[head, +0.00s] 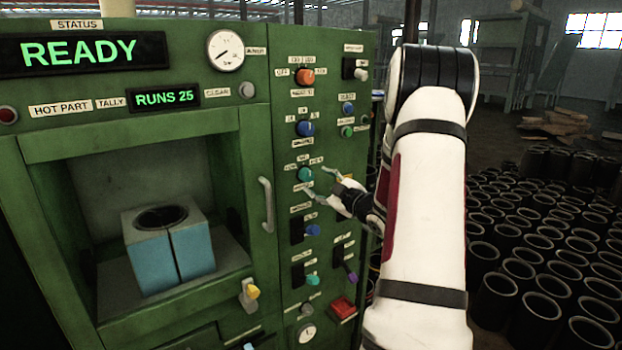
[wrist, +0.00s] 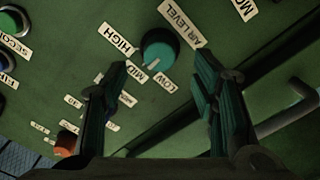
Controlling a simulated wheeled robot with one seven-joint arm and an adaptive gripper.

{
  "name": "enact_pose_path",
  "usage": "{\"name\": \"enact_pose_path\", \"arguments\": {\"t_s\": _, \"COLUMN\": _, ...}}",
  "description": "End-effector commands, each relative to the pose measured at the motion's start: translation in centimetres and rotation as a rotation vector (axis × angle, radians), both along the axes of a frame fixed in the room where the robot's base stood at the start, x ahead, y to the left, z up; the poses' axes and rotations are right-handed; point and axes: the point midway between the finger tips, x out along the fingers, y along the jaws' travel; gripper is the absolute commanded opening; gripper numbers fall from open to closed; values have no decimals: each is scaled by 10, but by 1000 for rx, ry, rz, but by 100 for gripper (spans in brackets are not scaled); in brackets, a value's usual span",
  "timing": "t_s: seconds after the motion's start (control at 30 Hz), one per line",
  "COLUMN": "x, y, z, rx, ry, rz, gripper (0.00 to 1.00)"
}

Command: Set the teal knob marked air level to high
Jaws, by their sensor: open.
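The teal knob (head: 305,174) sits on the green panel of the machine. It also shows in the wrist view (wrist: 160,48), with the AIR LEVEL label (wrist: 187,23) beside it and the labels HIGH (wrist: 120,40), MID (wrist: 137,73) and LOW (wrist: 165,82) around it. Its pale pointer mark lies on the side towards MID and LOW, seemingly nearer MID. My gripper (head: 317,181) is open and empty, close to the knob. In the wrist view my gripper's fingers (wrist: 160,76) stand apart on either side of the knob's labels. I see no contact with the knob.
A blue knob (head: 305,128) and an orange knob (head: 305,77) sit above the teal one. Switches (head: 312,230) lie below it. A door handle (head: 267,204) stands out to its left. Many dark sleeves (head: 530,240) cover the floor at right.

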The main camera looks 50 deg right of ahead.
Motion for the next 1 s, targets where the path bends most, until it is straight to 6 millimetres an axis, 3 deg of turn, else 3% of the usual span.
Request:
{"name": "enact_pose_path", "arguments": {"t_s": 0.1, "x": 20, "y": -5, "z": 0, "rx": 0, "ry": 0, "rz": 1, "gripper": 53}}
{"name": "enact_pose_path", "arguments": {"t_s": 0.3, "x": 41, "y": -10, "z": 0, "rx": 0, "ry": 1, "rz": -1, "gripper": 53}}
{"name": "enact_pose_path", "arguments": {"t_s": 0.7, "x": 47, "y": -12, "z": 0, "rx": 1, "ry": 0, "rz": -1, "gripper": 53}}
{"name": "enact_pose_path", "arguments": {"t_s": 0.9, "x": 47, "y": -12, "z": 0, "rx": 1, "ry": 0, "rz": -1, "gripper": 8}}
{"name": "enact_pose_path", "arguments": {"t_s": 1.0, "x": 47, "y": -12, "z": 0, "rx": 1, "ry": 0, "rz": -1, "gripper": 5}}
